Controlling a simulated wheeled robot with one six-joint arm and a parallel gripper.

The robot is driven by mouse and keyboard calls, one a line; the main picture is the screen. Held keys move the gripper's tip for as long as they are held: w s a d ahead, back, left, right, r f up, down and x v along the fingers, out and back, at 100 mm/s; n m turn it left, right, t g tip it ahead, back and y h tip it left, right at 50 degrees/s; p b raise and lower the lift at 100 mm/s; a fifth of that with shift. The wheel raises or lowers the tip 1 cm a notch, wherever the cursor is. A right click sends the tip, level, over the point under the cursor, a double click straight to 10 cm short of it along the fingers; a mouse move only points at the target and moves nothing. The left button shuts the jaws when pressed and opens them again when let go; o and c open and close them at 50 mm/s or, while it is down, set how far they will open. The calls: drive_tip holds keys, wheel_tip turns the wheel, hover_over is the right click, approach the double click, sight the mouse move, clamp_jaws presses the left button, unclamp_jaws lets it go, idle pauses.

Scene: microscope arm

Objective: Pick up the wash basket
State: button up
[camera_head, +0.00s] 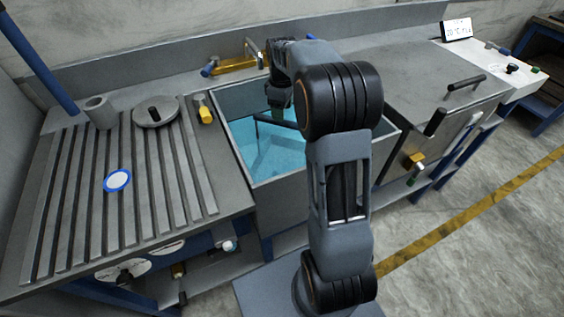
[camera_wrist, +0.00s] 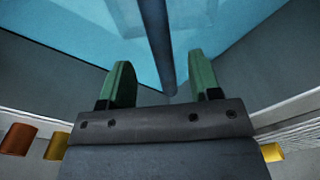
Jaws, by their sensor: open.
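A tank (camera_head: 245,180) of clear blue water is sunk into the bench at the middle of the head view. A dark bar (camera_head: 276,121), which looks like the wash basket's handle, stands inside it; the rest of the basket is hard to make out through the water and behind my arm. My gripper (camera_wrist: 160,62) is open, with two green fingers spread apart. In the wrist view the dark bar (camera_wrist: 157,35) runs lengthwise between the fingers, and I see no contact. In the head view my gripper (camera_head: 279,100) is over the tank, its fingers not clearly visible.
Left of the tank is a ribbed draining bench with a cup (camera_head: 100,112), a round lidded pan (camera_head: 155,110) and a blue-rimmed disc (camera_head: 117,181). Brass taps (camera_head: 234,65) stand behind the tank. To the right is a closed steel unit with a black handle (camera_head: 466,82).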

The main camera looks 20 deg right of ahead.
sight(281, 124)
drive_tip(key=shift+f, duration=3.1)
clamp_jaws()
drive_tip(key=shift+r, duration=0.1)
